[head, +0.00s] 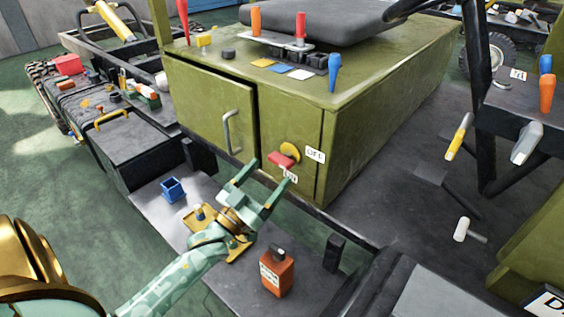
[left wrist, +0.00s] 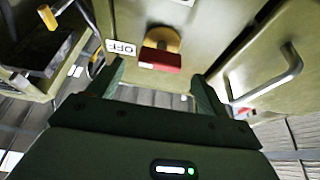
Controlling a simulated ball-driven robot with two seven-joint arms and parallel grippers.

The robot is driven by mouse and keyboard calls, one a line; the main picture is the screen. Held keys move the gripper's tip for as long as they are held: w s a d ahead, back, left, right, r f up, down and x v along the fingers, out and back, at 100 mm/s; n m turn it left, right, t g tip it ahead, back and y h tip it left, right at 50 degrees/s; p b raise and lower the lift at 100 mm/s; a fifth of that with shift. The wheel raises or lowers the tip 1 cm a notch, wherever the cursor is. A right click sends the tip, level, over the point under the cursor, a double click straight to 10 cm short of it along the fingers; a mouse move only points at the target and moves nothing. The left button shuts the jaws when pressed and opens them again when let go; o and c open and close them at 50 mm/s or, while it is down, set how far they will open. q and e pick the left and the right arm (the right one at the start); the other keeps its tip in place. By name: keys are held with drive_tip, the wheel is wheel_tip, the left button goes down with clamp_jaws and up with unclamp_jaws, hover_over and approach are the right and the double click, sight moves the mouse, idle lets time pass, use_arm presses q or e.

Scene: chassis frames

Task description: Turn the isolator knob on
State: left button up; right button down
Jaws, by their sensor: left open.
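The isolator knob (head: 281,160) has a red handle on a yellow round base, on the front of the olive cabinet. An OFF label (head: 315,155) is to its right and an ON label (head: 290,175) just below it. My left gripper (head: 268,176) is open in front of the knob, fingers pointing at the panel, nothing between them. In the left wrist view the red knob (left wrist: 161,59) lies beyond and between the open fingertips (left wrist: 160,78), apart from them. The OFF label (left wrist: 124,48) shows left of it there. My right gripper is not in view.
A grey door handle (head: 231,132) stands out left of the knob. Below are a blue open box (head: 172,189), a yellow plate (head: 199,217) under my arm and an orange bottle (head: 276,273). Levers (head: 334,72) and a seat (head: 320,22) are on the cabinet top.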

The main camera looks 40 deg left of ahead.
sight(276, 165)
use_arm(q)
drive_tip(key=x, duration=0.5)
drive_tip(key=shift+w+b, duration=0.2)
drive_tip(key=shift+b, duration=0.2)
drive_tip(key=c, duration=1)
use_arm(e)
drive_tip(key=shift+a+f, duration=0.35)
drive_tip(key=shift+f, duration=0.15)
